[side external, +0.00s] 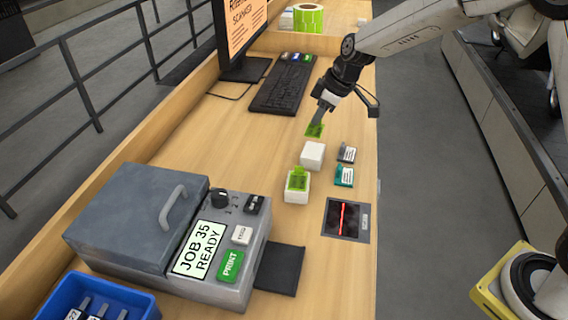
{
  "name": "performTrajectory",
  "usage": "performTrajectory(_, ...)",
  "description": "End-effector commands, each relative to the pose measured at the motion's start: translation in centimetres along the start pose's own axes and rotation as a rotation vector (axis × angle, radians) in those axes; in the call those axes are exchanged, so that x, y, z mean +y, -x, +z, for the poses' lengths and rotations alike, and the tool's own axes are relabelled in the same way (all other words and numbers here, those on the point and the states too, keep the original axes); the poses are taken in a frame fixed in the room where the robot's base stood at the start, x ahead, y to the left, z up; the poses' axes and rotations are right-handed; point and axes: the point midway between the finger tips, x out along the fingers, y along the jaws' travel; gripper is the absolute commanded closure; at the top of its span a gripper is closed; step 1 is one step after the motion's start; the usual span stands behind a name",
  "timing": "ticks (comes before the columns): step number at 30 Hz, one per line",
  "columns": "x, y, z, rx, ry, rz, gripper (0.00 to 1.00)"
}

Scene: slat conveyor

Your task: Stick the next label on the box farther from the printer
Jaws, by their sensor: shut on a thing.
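My gripper (321,112) is shut on a green label (314,130), which hangs from its tips just behind the farther white box (312,155). I cannot tell how high the label is above the table. The top of that box looks bare. The nearer white box (292,195) has a green label (298,179) on it. The grey printer (232,295) stands at the front left; its display reads "JOB 35 READY". A dark plate (280,270) lies at its right side, with no label visible on it.
Two small tagged items (347,154) lie right of the boxes. A scanner panel (346,220) with a red line is in front of them. A keyboard (282,85) and monitor (242,35) stand behind. A blue bin (140,305) is at the front left. The table's middle left is clear.

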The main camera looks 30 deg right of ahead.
Motion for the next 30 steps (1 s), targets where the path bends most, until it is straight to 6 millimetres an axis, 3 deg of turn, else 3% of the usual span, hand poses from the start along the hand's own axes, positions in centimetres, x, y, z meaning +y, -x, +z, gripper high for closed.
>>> performTrajectory(18, 0.0, -3.9, 1.7, -0.003, -0.001, -0.002, 1.00)
performTrajectory(30, 0.0, -4.6, 2.0, -0.001, -0.001, 0.000, 1.00)
